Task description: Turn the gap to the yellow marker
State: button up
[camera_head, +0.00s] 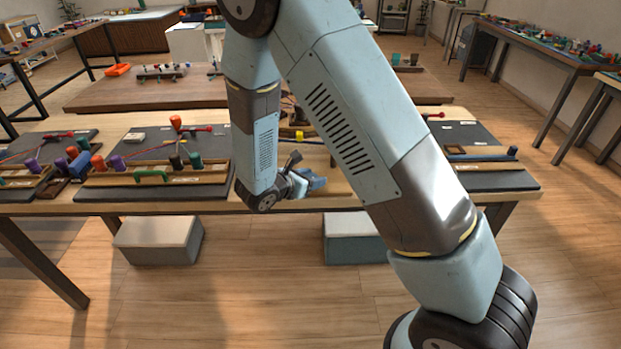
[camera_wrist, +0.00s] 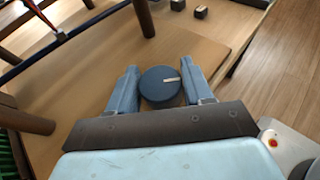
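In the wrist view a round dark blue disc (camera_wrist: 158,88) with a short cream mark (camera_wrist: 171,80) near its right side shows between the two fingers of my gripper (camera_wrist: 160,76). The fingers are well apart, one on each side of the disc. Whether they touch it or stand just clear of it I cannot tell. In the head view my gripper (camera_head: 306,183) is low over the front of the near table, partly hidden by my arm. A small yellow piece (camera_head: 299,135) shows behind it; whether it is the yellow marker I cannot tell. No yellow marker is visible in the wrist view.
The near table (camera_head: 222,208) holds dark mats and wooden racks with coloured pegs on the left, and another dark mat (camera_head: 500,178) on the right.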

jog(key=c, duration=0.5)
jog(key=shift+a, duration=0.1)
jog(key=m+g+h, duration=0.3)
jog(key=m+g, duration=0.1)
jog(key=shift+m+g, duration=0.3)
jog(key=shift+m, duration=0.1)
jog(key=shift+m+g+h, duration=0.4)
jog(key=shift+m+g, duration=1.6)
jog(key=shift+g, duration=0.3)
jog(key=shift+r+g, duration=0.1)
jog(key=shift+g, duration=0.2)
jog(key=o, duration=1)
